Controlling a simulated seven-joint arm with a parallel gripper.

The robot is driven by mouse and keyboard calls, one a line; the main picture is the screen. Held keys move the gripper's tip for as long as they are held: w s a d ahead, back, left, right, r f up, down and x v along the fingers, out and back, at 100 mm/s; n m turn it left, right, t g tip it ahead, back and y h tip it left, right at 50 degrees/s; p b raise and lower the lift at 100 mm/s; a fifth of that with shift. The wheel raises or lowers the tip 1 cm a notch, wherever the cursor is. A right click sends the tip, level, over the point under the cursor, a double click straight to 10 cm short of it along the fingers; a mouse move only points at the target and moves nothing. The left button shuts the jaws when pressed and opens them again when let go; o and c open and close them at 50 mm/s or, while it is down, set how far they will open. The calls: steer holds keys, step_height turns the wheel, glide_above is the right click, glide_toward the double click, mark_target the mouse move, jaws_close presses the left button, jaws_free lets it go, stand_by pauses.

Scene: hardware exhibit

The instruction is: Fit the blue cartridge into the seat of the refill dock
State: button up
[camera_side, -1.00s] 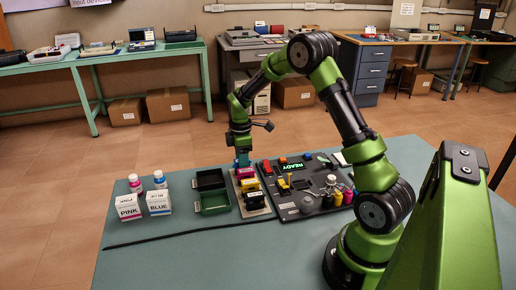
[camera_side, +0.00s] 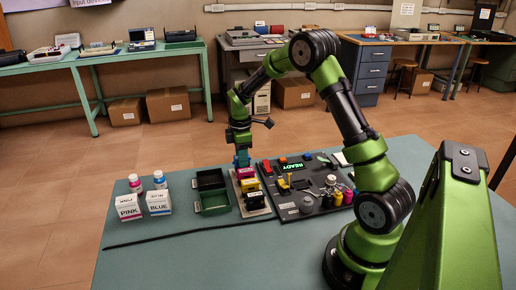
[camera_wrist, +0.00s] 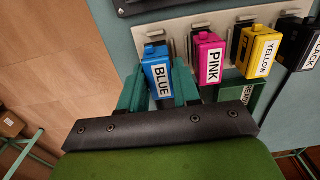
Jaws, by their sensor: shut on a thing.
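The blue cartridge (camera_wrist: 158,70), labelled BLUE, is between the green fingers of my gripper (camera_wrist: 159,90) in the wrist view. My gripper is shut on it. The refill dock (camera_wrist: 185,27) is a pale plate with a row of seats. The blue cartridge is at the end seat, beside the pink cartridge (camera_wrist: 210,57); I cannot tell how deep it sits. Yellow (camera_wrist: 259,52) and black (camera_wrist: 298,48) cartridges follow in the row. In the side view, my gripper (camera_side: 242,160) points down at the dock's far end (camera_side: 262,212), and its fingers mostly hide the blue cartridge.
A dark board (camera_side: 283,198) with a READY display and several knobs and bottles stands right of the dock. Dark green bins (camera_side: 214,208) stand left. PINK (camera_side: 128,209) and BLUE (camera_side: 158,203) boxes and small bottles are farther left. A black cable (camera_side: 160,238) crosses the front.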

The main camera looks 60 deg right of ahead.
steer(key=shift+r, duration=2.65)
steer(key=shift+o, duration=1.4)
steer(key=shift+c, duration=1.2)
steer(key=s+d+r+m, duration=0.1)
steer(key=s+d+r, duration=0.15)
steer(key=s, duration=0.25)
steer(key=s+d+r, duration=0.1)
steer(key=s+d, duration=0.2)
steer(key=s, duration=0.2)
steer(key=s+a+f, duration=0.2)
steer(key=s, duration=0.8)
steer(key=shift+n, duration=0.5)
steer(key=shift+w+a+f, duration=0.1)
steer(key=shift+w+f, duration=0.05)
steer(key=shift+f, duration=1.5)
steer(key=shift+w+a+f, duration=0.1)
steer(key=shift+f, duration=1.5)
